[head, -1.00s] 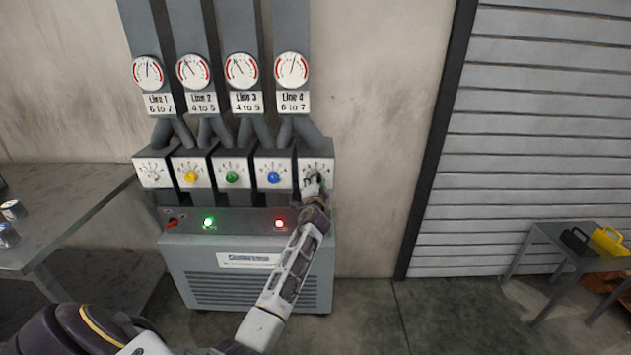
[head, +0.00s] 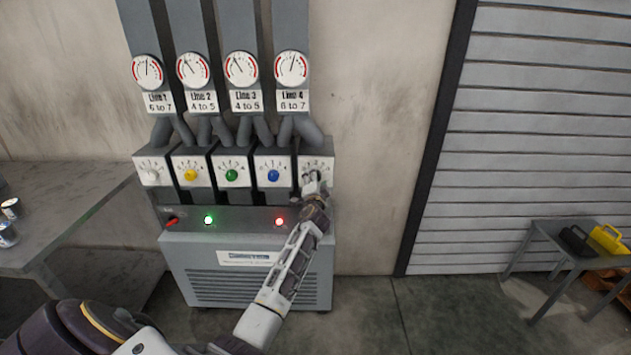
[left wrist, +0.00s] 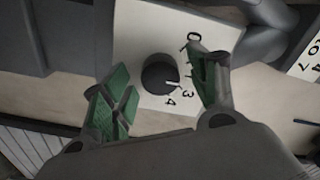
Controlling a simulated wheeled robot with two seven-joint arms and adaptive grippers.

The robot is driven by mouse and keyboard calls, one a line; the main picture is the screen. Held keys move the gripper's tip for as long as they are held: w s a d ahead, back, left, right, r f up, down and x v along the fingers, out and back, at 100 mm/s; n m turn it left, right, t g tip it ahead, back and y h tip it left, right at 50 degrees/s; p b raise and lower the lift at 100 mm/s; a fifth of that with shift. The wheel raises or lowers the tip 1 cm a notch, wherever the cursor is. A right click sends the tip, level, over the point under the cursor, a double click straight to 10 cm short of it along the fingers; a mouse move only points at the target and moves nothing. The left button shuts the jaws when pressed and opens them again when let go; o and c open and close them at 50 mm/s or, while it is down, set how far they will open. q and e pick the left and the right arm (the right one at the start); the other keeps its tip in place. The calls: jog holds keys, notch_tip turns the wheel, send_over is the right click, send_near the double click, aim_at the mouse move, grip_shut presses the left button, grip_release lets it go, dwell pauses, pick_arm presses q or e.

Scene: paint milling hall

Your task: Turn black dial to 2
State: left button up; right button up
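The black dial (left wrist: 159,74) sits on a white plate (left wrist: 140,40) in the left wrist view. Its white pointer mark faces right and slightly down, toward the side with the 3; the exact number is unclear. The 0, 3 and 4 are readable; the right finger partly covers the digits between. My left gripper (left wrist: 158,88) is open, with one green-padded finger on each side of the dial and visible gaps to it. In the head view the left gripper (head: 314,181) is in front of the rightmost dial box (head: 317,164) and hides its dial. My right gripper is not in view.
White (head: 152,177), yellow (head: 190,175), green (head: 231,175) and blue (head: 273,175) dials line up to the left. Gauges hang above. A red switch (head: 172,221), green lamp (head: 209,219) and red lamp (head: 279,222) are below. A metal table (head: 70,190) stands left.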

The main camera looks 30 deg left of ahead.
pick_arm(q)
jog(key=shift+s, duration=0.1)
jog(key=v, duration=1.2)
dwell(0.6)
dwell(0.4)
jog(key=shift+f, duration=0.1)
